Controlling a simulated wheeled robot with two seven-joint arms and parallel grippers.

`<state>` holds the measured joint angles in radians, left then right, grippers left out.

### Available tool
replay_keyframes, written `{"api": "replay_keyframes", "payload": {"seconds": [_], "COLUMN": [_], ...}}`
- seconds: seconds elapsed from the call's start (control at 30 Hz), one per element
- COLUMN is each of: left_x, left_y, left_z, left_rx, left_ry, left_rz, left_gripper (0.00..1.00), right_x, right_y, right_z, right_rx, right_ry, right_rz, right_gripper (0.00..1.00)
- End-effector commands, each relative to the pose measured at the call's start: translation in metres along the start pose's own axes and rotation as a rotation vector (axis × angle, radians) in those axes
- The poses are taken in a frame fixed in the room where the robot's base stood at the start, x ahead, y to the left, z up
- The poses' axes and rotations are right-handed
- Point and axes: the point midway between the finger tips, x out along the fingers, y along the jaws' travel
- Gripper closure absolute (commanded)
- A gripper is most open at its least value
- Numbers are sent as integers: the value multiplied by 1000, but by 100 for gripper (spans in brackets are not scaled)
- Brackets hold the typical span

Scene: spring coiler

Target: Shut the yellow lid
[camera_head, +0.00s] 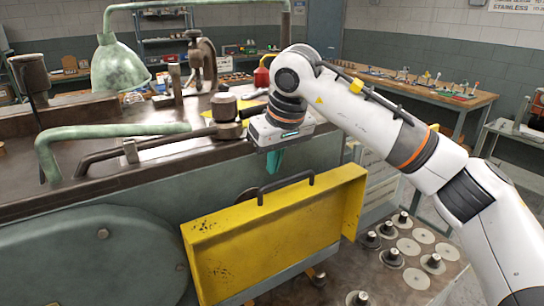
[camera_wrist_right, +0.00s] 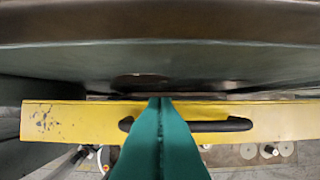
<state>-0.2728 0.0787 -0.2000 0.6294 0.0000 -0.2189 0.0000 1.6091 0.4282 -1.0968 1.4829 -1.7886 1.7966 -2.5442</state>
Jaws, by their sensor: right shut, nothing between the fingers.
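The yellow lid (camera_head: 275,235) hangs on the front side of the green machine, its broad rimmed face turned towards the head camera. A dark bar handle (camera_head: 287,186) runs along its top edge. In the right wrist view the lid (camera_wrist_right: 75,122) is a yellow band crossing the picture, with the handle (camera_wrist_right: 222,126) partly hidden behind my fingers. My right gripper (camera_head: 274,165) is shut and empty, its teal fingers pointing down just above the handle. I cannot tell whether the fingertips touch the handle. My left gripper is not in view.
The machine body (camera_head: 90,250) fills the left, with a green lamp (camera_head: 120,65) and a green pipe (camera_head: 110,132) above it. A low surface at the lower right holds several dark knobs and pale discs (camera_head: 408,246). A workbench (camera_head: 425,88) stands behind.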

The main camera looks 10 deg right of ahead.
Motion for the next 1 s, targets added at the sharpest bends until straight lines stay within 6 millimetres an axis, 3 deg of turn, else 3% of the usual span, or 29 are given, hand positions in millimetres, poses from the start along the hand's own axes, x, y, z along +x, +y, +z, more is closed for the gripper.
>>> {"api": "replay_keyframes", "payload": {"seconds": [0.2,0.3,0.63,1.0], "left_x": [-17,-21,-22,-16], "left_y": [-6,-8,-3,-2], "left_z": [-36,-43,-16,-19], "left_rx": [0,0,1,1], "left_ry": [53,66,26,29], "left_rz": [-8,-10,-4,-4], "left_gripper": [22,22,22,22], "right_x": [40,54,72,74], "right_y": [1,1,1,1], "right_z": [0,0,0,-1], "right_rx": [0,0,0,0], "right_ry": [4,3,0,-14], "right_rz": [3,2,2,2], "right_gripper": [100,100,100,100]}}
